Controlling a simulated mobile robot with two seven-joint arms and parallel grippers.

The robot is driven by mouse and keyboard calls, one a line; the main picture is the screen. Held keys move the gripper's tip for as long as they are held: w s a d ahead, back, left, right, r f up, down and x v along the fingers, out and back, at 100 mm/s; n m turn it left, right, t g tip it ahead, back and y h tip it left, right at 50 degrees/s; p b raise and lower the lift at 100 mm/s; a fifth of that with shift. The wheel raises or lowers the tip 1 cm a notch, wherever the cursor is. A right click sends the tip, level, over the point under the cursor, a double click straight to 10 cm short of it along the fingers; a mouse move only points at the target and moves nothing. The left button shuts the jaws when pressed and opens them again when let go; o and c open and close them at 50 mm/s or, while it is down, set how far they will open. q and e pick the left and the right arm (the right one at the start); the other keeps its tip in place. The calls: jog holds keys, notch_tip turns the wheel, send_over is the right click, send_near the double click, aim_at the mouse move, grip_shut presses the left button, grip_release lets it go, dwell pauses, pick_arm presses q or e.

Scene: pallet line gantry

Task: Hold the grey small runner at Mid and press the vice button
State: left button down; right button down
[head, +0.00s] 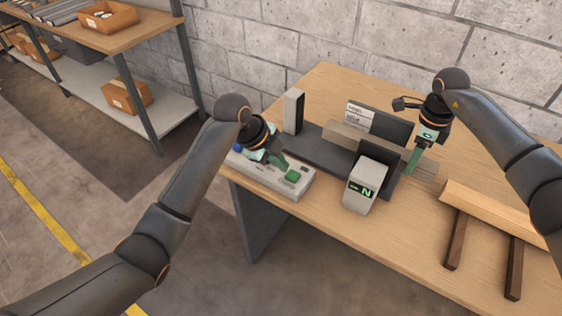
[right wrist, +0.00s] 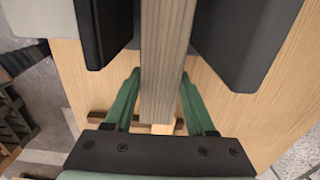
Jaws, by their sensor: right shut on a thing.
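The grey small runner (head: 344,135) is a long greyish wooden bar lying across the dark vice (head: 378,160). In the right wrist view the runner (right wrist: 166,60) passes between two dark blocks. My right gripper (head: 412,165) is shut on the runner near its right end, with one green finger on each side (right wrist: 160,100). The button panel (head: 262,177) is a light grey box at the table's front left edge, with a green button (head: 292,177) and a blue one (head: 237,148). My left gripper (head: 280,160) hangs over the panel just behind the green button; its finger opening and any contact are unclear.
A display box (head: 364,186) with a green "N" stands before the vice. A grey upright post (head: 293,111) and small white label cards (head: 358,117) stand behind. A pale wooden piece (head: 490,210) with dark wooden bars lies at right. A shelf (head: 115,35) with cartons stands far left.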

jog(key=shift+w+d, duration=0.1)
jog(key=shift+w, duration=0.1)
jog(key=shift+w+d, duration=0.3)
jog(key=shift+w, duration=0.25)
dwell(0.9)
pick_arm(q)
jog(key=shift+f, duration=0.15)
dwell(0.7)
